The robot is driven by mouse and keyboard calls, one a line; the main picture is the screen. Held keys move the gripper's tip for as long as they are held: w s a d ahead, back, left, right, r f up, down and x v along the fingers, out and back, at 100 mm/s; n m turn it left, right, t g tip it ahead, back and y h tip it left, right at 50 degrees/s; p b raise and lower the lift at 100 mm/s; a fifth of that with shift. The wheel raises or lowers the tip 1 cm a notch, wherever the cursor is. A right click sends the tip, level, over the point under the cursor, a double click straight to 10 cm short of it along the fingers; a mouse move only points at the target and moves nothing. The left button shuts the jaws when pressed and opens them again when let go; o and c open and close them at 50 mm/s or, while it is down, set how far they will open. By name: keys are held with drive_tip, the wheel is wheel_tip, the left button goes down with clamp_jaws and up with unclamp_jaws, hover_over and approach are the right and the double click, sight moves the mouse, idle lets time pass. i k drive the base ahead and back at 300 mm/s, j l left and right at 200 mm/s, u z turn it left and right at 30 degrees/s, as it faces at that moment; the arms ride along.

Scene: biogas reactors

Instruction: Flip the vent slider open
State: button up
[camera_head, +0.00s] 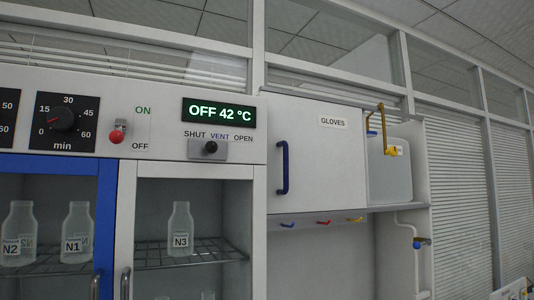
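The vent slider (210,147) is a black knob on a grey plate in the camera view, below the display. The words SHUT, VENT and OPEN stand above it, SHUT at the left and OPEN at the right. The knob sits near the middle of its plate, under the word VENT; which end it is set to is hard to tell. My gripper is not in view.
The display (218,112) reads OFF 42 °C. Left of the slider are a red toggle (117,133) marked ON and OFF and a timer dial (62,119). Below is a glass-door cabinet with bottles. At right is a GLOVES cabinet (325,150) with a protruding blue handle (283,168).

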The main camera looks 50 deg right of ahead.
sight(198, 149)
drive_tip(key=l+z, duration=0.1)
drive_tip(key=z, duration=0.75)
